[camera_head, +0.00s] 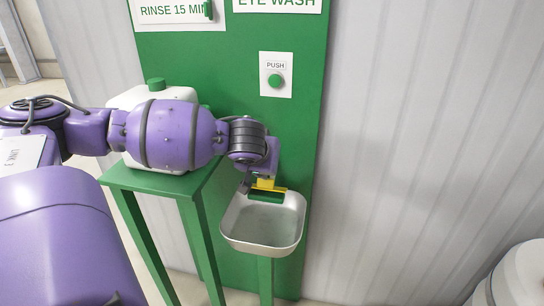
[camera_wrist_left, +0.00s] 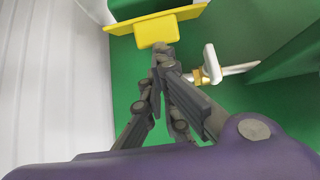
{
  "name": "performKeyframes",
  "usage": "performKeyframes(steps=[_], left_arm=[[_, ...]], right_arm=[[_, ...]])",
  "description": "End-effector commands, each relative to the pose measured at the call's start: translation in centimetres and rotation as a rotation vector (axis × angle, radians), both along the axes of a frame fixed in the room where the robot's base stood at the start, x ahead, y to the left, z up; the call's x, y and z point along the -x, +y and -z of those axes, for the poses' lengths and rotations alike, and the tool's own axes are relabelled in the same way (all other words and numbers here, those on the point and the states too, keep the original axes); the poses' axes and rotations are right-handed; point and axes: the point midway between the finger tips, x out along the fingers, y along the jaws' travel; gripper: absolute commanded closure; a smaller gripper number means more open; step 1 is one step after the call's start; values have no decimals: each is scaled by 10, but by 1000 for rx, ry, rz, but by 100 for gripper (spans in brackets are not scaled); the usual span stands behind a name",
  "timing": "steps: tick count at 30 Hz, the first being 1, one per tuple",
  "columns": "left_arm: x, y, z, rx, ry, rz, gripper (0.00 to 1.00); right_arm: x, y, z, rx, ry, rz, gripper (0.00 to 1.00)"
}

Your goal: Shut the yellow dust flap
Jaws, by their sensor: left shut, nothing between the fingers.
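The yellow dust flap (camera_head: 267,185) shows at the back rim of the eye-wash basin, partly hidden by my left arm. In the left wrist view the flap (camera_wrist_left: 157,20) is a wide yellow plate with a squarish tab (camera_wrist_left: 156,32), beside a green part. My left gripper (camera_wrist_left: 162,52) is shut and empty, its fingertips right at the tab's edge; I cannot tell whether they touch it. In the head view the left gripper (camera_head: 246,184) is small and partly hidden, just left of the flap. My right gripper is not in view.
The pale basin (camera_head: 236,238) sits on a green post before a green panel (camera_head: 295,130) with a green push button (camera_head: 275,80). A white canister (camera_head: 128,98) stands on a green stand (camera_head: 150,183) at left. A white lever with a brass fitting (camera_wrist_left: 206,75) is near the fingers.

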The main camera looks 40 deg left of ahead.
Motion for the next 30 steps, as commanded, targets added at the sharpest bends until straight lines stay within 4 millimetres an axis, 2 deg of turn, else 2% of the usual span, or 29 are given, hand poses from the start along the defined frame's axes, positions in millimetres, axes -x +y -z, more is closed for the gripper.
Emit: performKeyframes(steps=[9, 19, 30], left_arm=[[12, -6, 6, -16, -29, 3, 100], [30, -18, 19, -121, -213, -3, 100], [34, -19, 22, -137, -222, 0, 100]], right_arm=[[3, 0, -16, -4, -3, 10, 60], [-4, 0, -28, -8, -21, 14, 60], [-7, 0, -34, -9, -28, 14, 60]])
